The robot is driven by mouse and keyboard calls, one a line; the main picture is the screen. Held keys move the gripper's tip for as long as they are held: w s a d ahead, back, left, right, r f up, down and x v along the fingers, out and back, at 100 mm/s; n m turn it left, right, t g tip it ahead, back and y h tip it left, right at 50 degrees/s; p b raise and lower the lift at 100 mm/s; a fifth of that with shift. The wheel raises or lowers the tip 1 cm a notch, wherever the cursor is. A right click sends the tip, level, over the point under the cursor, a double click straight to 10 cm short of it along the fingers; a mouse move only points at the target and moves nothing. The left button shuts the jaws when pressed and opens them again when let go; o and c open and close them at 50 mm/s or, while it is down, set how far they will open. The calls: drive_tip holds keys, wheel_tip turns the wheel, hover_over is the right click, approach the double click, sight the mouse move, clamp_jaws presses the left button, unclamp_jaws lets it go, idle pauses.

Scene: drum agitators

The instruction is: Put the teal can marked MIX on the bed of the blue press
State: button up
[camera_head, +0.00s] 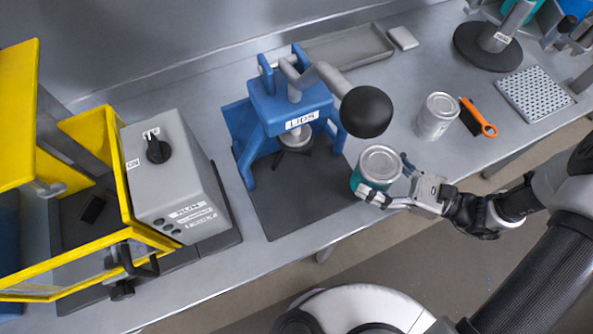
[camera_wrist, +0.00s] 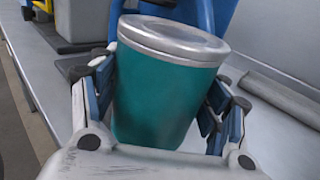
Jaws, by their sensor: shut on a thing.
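In the wrist view the teal can (camera_wrist: 165,88) stands nearly upright between the blue finger pads; no MIX mark shows on the visible side. I cannot tell whether its base touches anything. The blue press (camera_head: 290,98) stands left of the can, with a grey lever ending in a black ball knob (camera_head: 366,111). Its round pressing plate (camera_head: 295,138) hangs above the dark bed (camera_head: 290,195).
A yellow-framed machine with a grey control box (camera_head: 172,170) stands left. The knob overhangs near the can. The mat's front is clear.

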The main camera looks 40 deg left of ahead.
drive_tip(key=shift+s+d+f+g, duration=0.3)
drive_tip(key=shift+s+f, duration=0.1)
drive_tip(key=shift+f, duration=0.05)
drive_tip(key=shift+s+f+n, duration=0.15)
drive_tip(key=shift+s+n, duration=0.1)
drive_tip(key=shift+n, duration=0.05)
drive_tip(key=shift+g, duration=0.3)
drive_tip(key=b+x, duration=0.1)
drive_tip(key=x, duration=0.5)
drive_tip(key=b+x, duration=0.1)
drive_tip(key=x, duration=0.5)
drive_tip(key=b+x, duration=0.1)
drive_tip(key=x, duration=0.4)
drive_tip(key=shift+s+a+f, duration=0.2)
drive_tip(key=shift+a+f, duration=0.1)
drive_tip(key=shift+a, duration=0.05)
drive_tip(key=shift+w+f+b, duration=0.1)
drive_tip(key=shift+f+b, duration=0.5)
drive_tip(key=shift+f, duration=0.15)
drive_tip(key=shift+d+f, duration=0.1)
drive_tip(key=o, duration=1.1)
